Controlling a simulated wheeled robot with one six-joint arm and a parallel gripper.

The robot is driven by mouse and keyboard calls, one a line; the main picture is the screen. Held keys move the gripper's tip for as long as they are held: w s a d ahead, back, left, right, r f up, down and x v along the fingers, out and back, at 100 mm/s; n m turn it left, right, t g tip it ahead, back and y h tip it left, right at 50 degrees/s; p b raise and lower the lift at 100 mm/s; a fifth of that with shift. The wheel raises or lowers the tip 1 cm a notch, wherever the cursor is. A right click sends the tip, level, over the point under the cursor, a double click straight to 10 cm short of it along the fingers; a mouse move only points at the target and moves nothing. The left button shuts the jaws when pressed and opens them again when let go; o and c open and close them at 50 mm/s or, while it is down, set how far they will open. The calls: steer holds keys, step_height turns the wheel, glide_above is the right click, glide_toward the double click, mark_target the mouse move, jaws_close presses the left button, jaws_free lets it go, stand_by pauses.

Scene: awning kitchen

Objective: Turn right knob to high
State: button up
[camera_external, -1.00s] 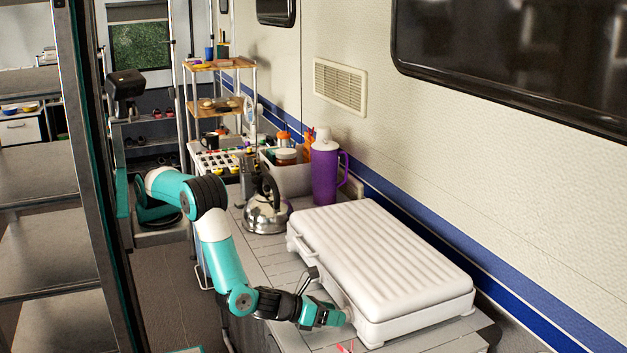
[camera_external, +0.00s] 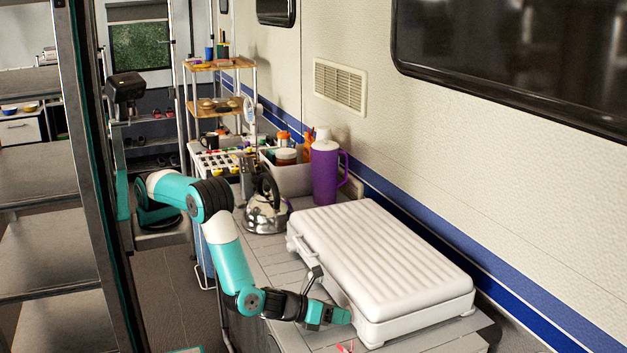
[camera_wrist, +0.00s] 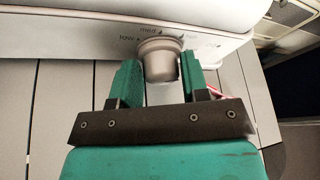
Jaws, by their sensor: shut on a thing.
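The white stove case (camera_external: 385,262), with a ribbed lid that is down, stands on the counter. In the wrist view its front panel (camera_wrist: 75,42) carries a grey knob (camera_wrist: 162,62) with "low" and "med" printed around it; a further label at the right is too blurred to read surely. My gripper (camera_wrist: 158,72) has one finger on each side of the knob and is shut on it. In the external view my gripper (camera_external: 343,316) is at the front right of the case and hides the knob. The knob's exact pointing is unclear.
A steel kettle (camera_external: 266,212) and a purple jug (camera_external: 325,172) stand left of and behind the case. A small red-pink item (camera_external: 346,346) lies on the counter (camera_external: 262,262) near my gripper. The wall is close behind.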

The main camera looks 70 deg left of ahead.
steer(key=shift+f+n+h+b, duration=0.15)
steer(key=shift+n+h+b, duration=0.35)
steer(key=shift+n+b, duration=0.2)
steer(key=shift+r+t, duration=0.25)
steer(key=shift+t, duration=0.05)
steer(key=shift+c, duration=0.6)
steer(key=o, duration=0.9)
